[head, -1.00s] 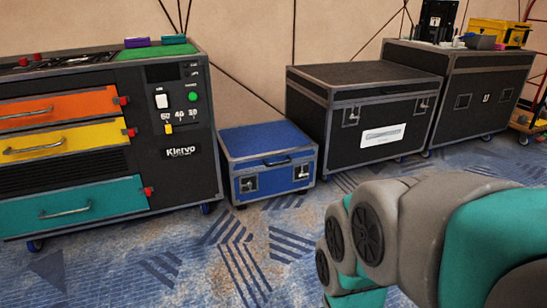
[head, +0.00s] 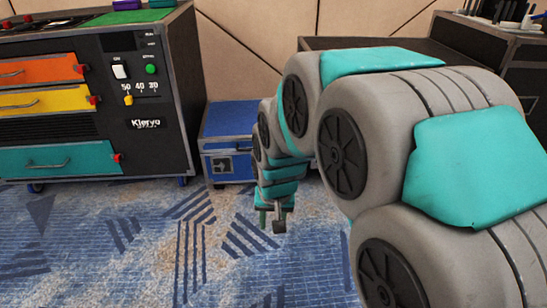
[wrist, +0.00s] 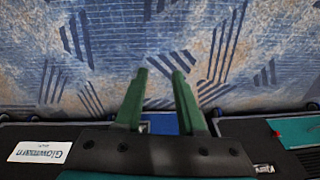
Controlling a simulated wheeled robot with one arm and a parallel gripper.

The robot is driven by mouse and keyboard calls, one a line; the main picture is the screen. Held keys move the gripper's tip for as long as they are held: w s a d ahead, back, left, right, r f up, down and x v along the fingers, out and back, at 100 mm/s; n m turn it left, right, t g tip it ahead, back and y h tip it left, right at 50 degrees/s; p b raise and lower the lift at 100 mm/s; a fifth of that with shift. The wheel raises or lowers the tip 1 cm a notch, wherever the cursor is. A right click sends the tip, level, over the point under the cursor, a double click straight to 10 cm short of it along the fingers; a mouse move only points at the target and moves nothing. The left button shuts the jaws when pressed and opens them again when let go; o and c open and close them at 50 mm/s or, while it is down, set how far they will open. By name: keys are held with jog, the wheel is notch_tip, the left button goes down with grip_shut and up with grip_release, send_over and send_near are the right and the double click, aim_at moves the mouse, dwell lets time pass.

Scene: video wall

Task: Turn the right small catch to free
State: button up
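The small blue case (head: 228,122) stands on the carpet beside the drawer cabinet. Its left catch (head: 221,165) shows on the front; the right catch is hidden behind my arm. My gripper (head: 270,224) points down in front of the case, above the carpet. In the wrist view my gripper (wrist: 160,74) has its two green fingers apart with nothing between the tips.
The drawer cabinet (head: 145,90) with orange, yellow and teal drawers stands at left. A large black case (head: 330,43) is mostly hidden behind my arm; its white label (wrist: 38,152) shows in the wrist view. Patterned carpet (head: 130,250) in front is clear.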

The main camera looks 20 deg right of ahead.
jog(key=w+d+f+m+t+h+p, duration=0.1)
jog(key=w+d+f+m+t, duration=0.25)
jog(key=w, duration=0.75)
jog(key=w+d+f+m+t+p, duration=0.15)
jog(key=w+d+f, duration=0.25)
jog(key=w, duration=0.6)
jog(key=w+d+f+m+t+h+p, duration=0.1)
jog(key=w+d+f+m+t, duration=0.25)
jog(key=w, duration=0.75)
jog(key=w+d+f+m+t+h+p, duration=0.35)
jog(key=d+f+m+t, duration=0.45)
jog(key=f, duration=0.5)
jog(key=w+d+g+b, duration=0.1)
jog(key=w+d, duration=0.2)
jog(key=w, duration=0.4)
jog(key=shift+w+r+y, duration=0.2)
jog(key=shift+w+y, duration=0.1)
jog(key=shift+y, duration=0.05)
grip_shut()
